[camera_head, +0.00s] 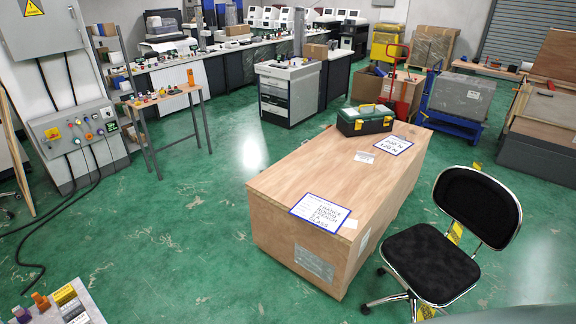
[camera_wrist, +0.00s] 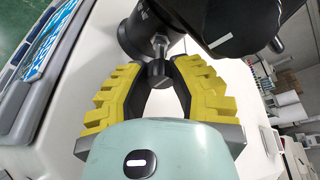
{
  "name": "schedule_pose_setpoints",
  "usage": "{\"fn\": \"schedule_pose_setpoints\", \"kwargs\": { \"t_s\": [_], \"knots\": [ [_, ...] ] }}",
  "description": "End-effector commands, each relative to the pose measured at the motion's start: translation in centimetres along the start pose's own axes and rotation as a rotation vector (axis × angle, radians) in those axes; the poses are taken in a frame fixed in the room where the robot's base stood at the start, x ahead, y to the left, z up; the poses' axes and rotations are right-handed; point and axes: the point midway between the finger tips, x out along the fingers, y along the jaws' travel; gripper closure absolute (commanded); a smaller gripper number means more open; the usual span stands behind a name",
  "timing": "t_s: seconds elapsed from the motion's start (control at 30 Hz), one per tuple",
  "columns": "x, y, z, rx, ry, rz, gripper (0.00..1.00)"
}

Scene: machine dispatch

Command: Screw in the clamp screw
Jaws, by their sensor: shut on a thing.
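In the wrist view, the clamp screw (camera_wrist: 157,76) has a dark knob and a short metal shank. The shank runs up to the underside of a black round housing (camera_wrist: 137,38). My gripper (camera_wrist: 157,68) has yellow ribbed fingers and is shut on the knob, one fingertip on each side. How deep the thread sits in the housing cannot be told. Neither the screw nor my gripper shows in the head view.
A black cylindrical part (camera_wrist: 240,25) overhangs the fingers at the upper right. A white machine surface (camera_wrist: 85,75) lies behind. In the head view stand a wooden crate (camera_head: 300,205), a black chair (camera_head: 430,262) and a small table (camera_head: 165,95); green floor between is free.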

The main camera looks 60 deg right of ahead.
Motion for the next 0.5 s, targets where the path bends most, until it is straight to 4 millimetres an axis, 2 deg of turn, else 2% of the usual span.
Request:
{"fn": "schedule_pose_setpoints", "kwargs": {
  "t_s": [0.27,0.5],
  "knots": [
    [0.02,-0.16,-0.07,0.078,-0.003,0.023,1.00],
    [0.10,-0.27,0.00,0.250,-0.017,0.080,1.00]
  ]
}}
